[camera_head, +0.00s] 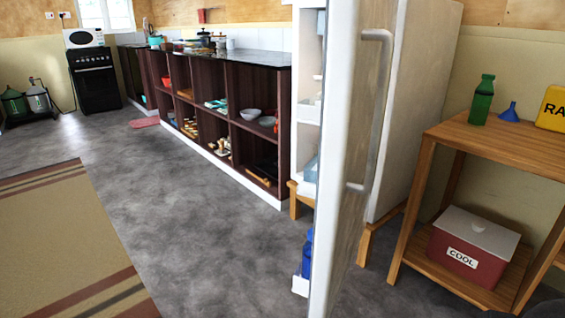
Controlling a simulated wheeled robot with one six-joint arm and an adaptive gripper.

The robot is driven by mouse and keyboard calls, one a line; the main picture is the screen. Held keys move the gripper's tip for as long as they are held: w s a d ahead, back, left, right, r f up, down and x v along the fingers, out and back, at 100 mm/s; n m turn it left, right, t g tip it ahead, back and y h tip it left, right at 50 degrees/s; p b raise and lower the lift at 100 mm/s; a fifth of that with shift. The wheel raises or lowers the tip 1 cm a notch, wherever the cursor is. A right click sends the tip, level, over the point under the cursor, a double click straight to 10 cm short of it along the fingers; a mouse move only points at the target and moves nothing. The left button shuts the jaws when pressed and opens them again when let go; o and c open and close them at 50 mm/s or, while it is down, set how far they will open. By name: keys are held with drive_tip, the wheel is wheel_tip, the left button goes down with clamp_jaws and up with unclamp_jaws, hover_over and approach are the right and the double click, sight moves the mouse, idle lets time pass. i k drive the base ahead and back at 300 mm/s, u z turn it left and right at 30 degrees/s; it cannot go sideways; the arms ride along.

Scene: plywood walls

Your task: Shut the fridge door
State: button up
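The fridge (422,110) is a white cabinet on wooden legs, right of centre. Its door (347,150) stands wide open and points toward me, seen nearly edge-on. A long grey bar handle (378,115) runs down the door's right-hand face. Part of the fridge's lit inside, with shelves, shows left of the door. Blue items sit low behind the door's edge. The door hides the rest of the inside. My gripper is not in view.
A wooden shelf table (495,138) stands close on the right, with a green bottle (482,100) on top and a red cool box (473,254) below. Dark open kitchen cabinets (240,125) line the back. Grey floor (215,245) is clear left of the door, beside a striped rug (65,240).

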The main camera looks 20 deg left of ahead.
sight(352, 66)
drive_tip(key=u, duration=0.45)
drive_tip(key=i, duration=0.5)
drive_tip(key=z, duration=1.2)
drive_tip(key=k, duration=0.8)
drive_tip(key=u, duration=0.9)
